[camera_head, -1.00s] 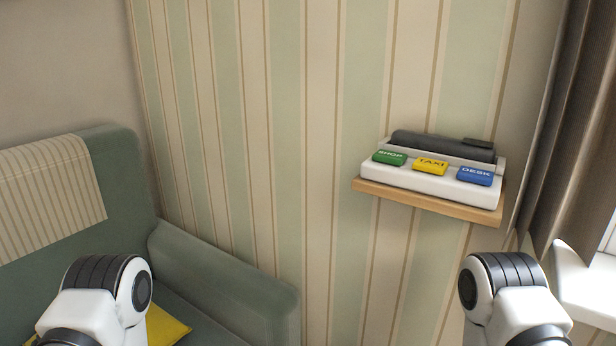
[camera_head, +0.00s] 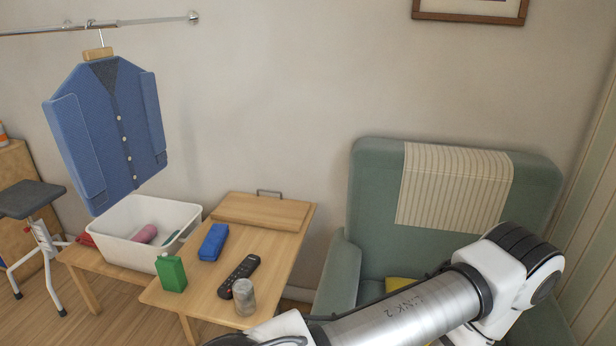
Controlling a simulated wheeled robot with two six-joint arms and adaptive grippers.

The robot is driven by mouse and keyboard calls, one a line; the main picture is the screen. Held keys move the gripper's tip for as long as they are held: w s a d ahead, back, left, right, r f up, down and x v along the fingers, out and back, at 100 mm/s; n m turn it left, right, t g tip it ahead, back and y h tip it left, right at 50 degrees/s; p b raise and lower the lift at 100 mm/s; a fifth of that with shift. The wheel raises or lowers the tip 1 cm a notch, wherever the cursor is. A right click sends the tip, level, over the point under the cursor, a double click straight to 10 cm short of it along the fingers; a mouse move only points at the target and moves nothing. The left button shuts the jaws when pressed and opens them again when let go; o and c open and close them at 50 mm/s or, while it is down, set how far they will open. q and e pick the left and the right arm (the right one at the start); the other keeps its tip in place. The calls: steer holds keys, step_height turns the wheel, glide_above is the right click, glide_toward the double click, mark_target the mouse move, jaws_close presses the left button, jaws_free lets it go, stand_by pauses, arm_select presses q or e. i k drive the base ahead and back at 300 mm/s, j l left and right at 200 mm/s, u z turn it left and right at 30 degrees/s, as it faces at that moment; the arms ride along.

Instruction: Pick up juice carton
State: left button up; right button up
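A green carton (camera_head: 171,273), likely the juice carton, stands upright at the front left corner of a wooden table (camera_head: 270,250). It has a small light cap on top. One of my arms reaches across the lower right of the view, but no gripper fingers show clearly. Neither gripper can be seen at the carton, and nothing touches it.
A blue case (camera_head: 213,242), a black remote (camera_head: 239,277) and a clear glass (camera_head: 243,296) share the table with the carton. A white bin (camera_head: 140,220) stands behind left. A green armchair (camera_head: 375,200) is at right. A blue cardigan (camera_head: 110,135) hangs above.

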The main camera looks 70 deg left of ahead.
mark_target(172, 276)
steer(key=u, duration=3.15)
steer(key=j, duration=0.25)
steer(key=i, duration=0.05)
